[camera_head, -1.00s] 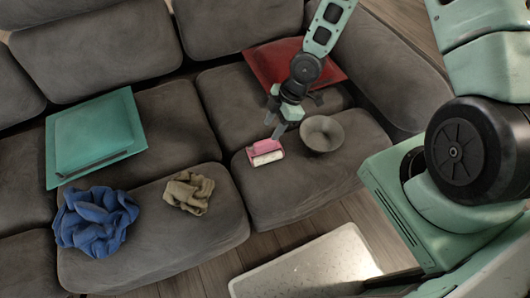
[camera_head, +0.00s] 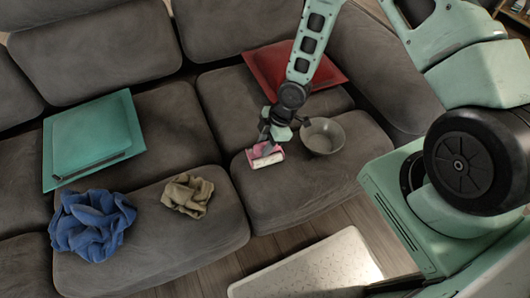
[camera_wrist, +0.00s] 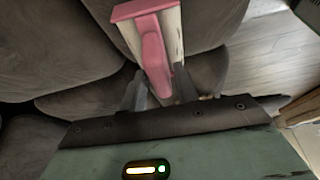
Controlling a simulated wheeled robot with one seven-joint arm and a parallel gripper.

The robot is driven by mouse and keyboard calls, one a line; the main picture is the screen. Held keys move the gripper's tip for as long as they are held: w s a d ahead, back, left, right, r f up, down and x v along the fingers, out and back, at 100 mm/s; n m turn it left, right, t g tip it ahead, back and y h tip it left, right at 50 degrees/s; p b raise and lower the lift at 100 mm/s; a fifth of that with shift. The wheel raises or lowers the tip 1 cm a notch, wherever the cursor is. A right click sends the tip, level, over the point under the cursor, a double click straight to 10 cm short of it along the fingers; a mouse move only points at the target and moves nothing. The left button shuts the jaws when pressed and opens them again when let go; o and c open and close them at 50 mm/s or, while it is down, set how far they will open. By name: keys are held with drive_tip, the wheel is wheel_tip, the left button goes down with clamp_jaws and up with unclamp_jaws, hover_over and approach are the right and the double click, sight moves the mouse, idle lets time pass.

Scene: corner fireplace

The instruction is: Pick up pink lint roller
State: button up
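The pink lint roller (camera_head: 268,160), with a white roll, lies on the front of the right sofa seat cushion, left of a grey bowl (camera_head: 322,137). My gripper (camera_head: 271,142) is right over it, pointing down. In the wrist view the roller's pink handle (camera_wrist: 156,72) extends between my two fingers (camera_wrist: 160,88), one on each side. The fingers are apart, and a small gap seems to show beside the handle.
The bowl stands close to the right of my gripper. A red cushion (camera_head: 262,68) lies behind it. A teal cushion (camera_head: 85,135), a blue cloth (camera_head: 92,222) and a brown cloth (camera_head: 187,194) lie farther left. A pale mat (camera_head: 310,268) is on the floor.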

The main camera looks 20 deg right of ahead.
clamp_jaws()
drive_tip(key=shift+r, duration=0.15)
wheel_tip(320, 180, up, 10)
drive_tip(key=shift+f+p, duration=0.1)
drive_tip(key=shift+p, duration=0.85)
